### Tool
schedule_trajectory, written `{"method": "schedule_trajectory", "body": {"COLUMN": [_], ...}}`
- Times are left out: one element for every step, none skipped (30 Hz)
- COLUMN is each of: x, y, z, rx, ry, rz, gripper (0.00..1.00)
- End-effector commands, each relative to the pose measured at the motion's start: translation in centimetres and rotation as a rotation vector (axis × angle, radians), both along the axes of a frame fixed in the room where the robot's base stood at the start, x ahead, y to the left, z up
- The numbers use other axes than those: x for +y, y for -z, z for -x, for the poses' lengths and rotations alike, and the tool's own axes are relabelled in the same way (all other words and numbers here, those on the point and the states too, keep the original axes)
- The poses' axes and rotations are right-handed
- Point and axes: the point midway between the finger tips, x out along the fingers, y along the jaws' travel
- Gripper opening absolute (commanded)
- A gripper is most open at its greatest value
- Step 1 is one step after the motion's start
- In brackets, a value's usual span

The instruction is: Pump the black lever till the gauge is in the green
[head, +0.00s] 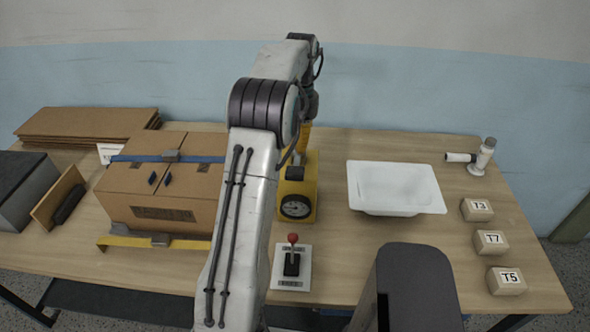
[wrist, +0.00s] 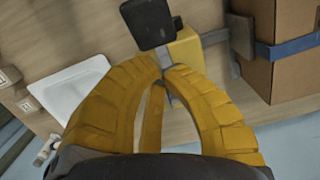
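A yellow pump unit (head: 311,196) stands mid-table, behind a white switch plate, with a round dark gauge (head: 295,207) on its front. The needle and any green zone are too small to read. The black lever's flat pad (wrist: 147,24) shows in the wrist view beside the yellow body (wrist: 184,52). My gripper (wrist: 165,70) has yellow ribbed fingers whose tips are drawn together just below the pad. A thin grey part shows by the tips; I cannot tell whether they touch it. In the head view my arm hides much of the gripper and the lever.
A strapped cardboard box (head: 163,185) stands close left of the pump. A white basin (head: 395,186) is to the right. A red-knobbed switch (head: 292,262) sits in front. Labelled blocks (head: 491,242) and a white dispenser (head: 483,158) line the right edge.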

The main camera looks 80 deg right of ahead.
Motion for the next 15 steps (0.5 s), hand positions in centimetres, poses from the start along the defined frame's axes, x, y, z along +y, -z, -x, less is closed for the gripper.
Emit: {"method": "schedule_trajectory", "body": {"x": [-0.2,-0.3,-0.3,-0.4,-0.4,-0.4,-0.4,-0.5,-0.5,-0.5,-0.6,-0.6,-0.6,-0.6,-0.6], "y": [-0.8,-1.2,-1.8,-2.2,-2.5,-3.1,-3.4,-3.6,-3.9,-4.2,-4.4,-4.7,-4.9,-5.0,-5.2], "z": [0.0,0.0,0.0,0.0,0.0,0.0,0.0,0.0,0.0,0.0,0.0,0.0,0.0,0.0,0.0], "rx": [0.0,0.0,0.0,0.0,0.0,0.0,0.0,0.0,0.0,0.0,0.0,0.0,0.0,0.0,0.0], "ry": [0.0,0.0,0.0,0.0,0.0,0.0,0.0,0.0,0.0,0.0,0.0,0.0,0.0,0.0,0.0], "rz": [0.004,0.003,0.003,0.003,0.002,0.003,0.002,0.002,0.002,0.002,0.002,0.002,0.001,0.001,0.001], "gripper": [0.0,0.0,0.0,0.0,0.0,0.0,0.0,0.0,0.0,0.0,0.0,0.0,0.0,0.0,0.0]}}
